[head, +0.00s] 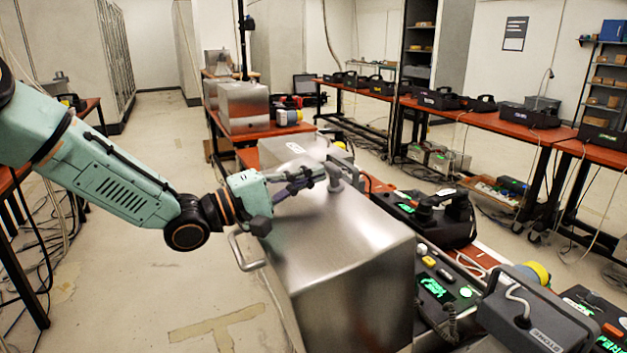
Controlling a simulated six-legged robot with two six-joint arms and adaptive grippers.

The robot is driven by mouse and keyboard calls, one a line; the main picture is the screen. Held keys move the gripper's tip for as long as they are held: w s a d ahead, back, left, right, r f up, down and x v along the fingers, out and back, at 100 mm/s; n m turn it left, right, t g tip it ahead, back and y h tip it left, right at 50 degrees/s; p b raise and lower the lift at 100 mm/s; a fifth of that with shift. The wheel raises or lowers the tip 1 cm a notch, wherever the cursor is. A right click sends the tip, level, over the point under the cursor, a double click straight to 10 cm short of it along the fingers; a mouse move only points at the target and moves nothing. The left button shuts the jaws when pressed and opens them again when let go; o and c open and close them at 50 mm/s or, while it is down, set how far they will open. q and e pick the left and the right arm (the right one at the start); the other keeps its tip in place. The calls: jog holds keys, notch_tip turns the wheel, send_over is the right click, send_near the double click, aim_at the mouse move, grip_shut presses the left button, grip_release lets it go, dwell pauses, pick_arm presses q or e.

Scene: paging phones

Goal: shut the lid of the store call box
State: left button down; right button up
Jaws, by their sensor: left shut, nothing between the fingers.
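A large brushed-steel box (340,245) stands at the centre, its top face toward me and looking shut. It has a bar handle (245,252) on its left side and a grey upright fitting (345,178) at its far top edge. I cannot read a label on it, so I cannot tell whether it is the store call box. My left gripper (322,174) is shut and empty, reaching over the box's far top edge beside the grey fitting. I cannot tell whether it touches. My right gripper is not in view.
A grey unit (535,318) with small lettering sits at lower right, near a black phone unit (440,215) and a green-lit keypad unit (438,287). More steel boxes (243,107) stand behind. Tables with black units (438,98) line the right. The floor at left (165,285) is clear.

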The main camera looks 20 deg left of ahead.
pick_arm(q)
jog(key=shift+w+d+r, duration=0.1)
jog(key=shift+w+d, duration=0.1)
jog(key=shift+d, duration=0.05)
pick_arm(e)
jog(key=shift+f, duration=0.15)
pick_arm(q)
jog(key=shift+w, duration=0.1)
